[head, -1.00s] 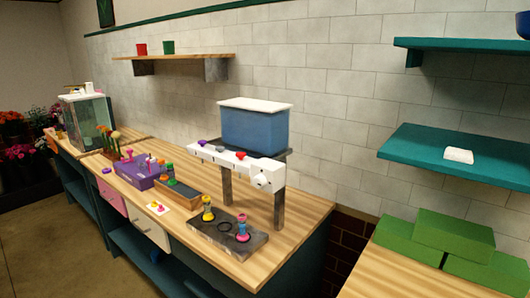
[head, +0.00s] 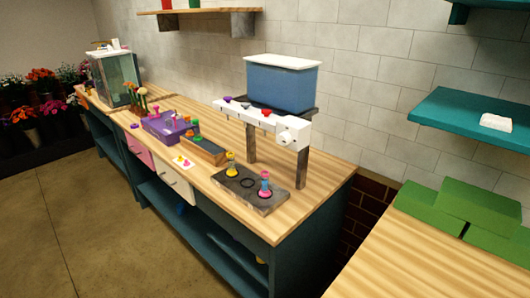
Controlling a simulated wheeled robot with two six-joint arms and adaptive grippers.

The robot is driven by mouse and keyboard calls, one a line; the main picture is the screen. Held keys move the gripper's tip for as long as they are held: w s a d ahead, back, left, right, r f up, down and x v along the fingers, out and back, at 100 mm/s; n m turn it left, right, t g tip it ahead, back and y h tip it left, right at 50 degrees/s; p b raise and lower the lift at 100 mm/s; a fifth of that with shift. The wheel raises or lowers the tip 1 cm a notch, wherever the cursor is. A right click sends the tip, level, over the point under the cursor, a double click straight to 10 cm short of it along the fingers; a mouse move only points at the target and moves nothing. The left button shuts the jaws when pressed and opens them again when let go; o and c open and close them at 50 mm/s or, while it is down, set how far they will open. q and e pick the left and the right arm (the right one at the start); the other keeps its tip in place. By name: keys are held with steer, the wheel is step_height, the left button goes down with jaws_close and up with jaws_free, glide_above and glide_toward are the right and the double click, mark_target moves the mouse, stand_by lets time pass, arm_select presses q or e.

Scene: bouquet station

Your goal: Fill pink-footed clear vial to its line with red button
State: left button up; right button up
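A small vial with pink parts (head: 265,187) stands upright at the right end of a dark stone tray (head: 262,204) on the wooden counter. It is too small to make out its clear body or its line. A white dispenser bar (head: 255,117) stands above and behind the tray, under a blue tank (head: 281,85) with a white lid. Neither of my grippers is in view.
A yellow vial (head: 231,166) stands at the tray's left end, with a dark ring between. The counter right of the tray is clear. Green blocks (head: 478,206) lie on the right counter.

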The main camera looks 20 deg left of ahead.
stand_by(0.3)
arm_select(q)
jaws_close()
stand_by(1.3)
